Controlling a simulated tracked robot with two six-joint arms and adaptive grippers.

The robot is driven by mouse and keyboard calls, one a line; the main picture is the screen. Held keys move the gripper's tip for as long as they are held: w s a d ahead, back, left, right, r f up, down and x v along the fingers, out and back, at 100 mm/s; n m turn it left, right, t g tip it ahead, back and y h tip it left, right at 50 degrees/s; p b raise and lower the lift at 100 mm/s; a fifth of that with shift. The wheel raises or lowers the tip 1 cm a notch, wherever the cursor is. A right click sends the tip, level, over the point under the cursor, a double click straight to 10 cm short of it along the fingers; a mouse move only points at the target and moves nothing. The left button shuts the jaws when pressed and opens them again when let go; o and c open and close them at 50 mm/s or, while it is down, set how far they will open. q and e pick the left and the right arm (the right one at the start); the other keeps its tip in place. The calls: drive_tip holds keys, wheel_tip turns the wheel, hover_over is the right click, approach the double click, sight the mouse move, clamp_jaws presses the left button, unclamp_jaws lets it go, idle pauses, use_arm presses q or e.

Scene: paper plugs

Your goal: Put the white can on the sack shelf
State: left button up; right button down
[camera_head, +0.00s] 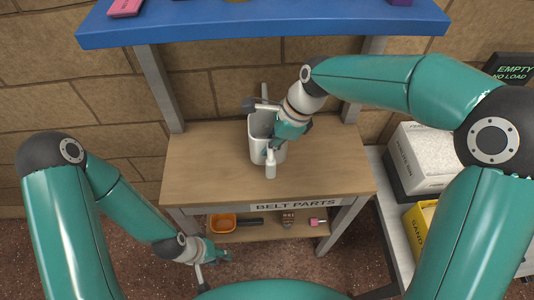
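The white can (255,142) stands upright on the wooden table, near its middle.
The table (205,165) is otherwise clear. Its lower shelf (270,231) holds an orange bin (222,223) and small parts. A blue shelf (270,28) overhangs the back.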

sight(264, 164)
wheel_tip(264, 164, down, 4)
drive_tip(key=shift+f, duration=0.15)
drive_tip(key=shift+w+f+p, duration=0.2)
drive_tip(key=shift+f+p, duration=0.1)
drive_tip(key=shift+f, duration=0.05)
drive_tip(key=c, duration=1.3)
unclamp_jaws()
drive_tip(key=shift+f, duration=0.1)
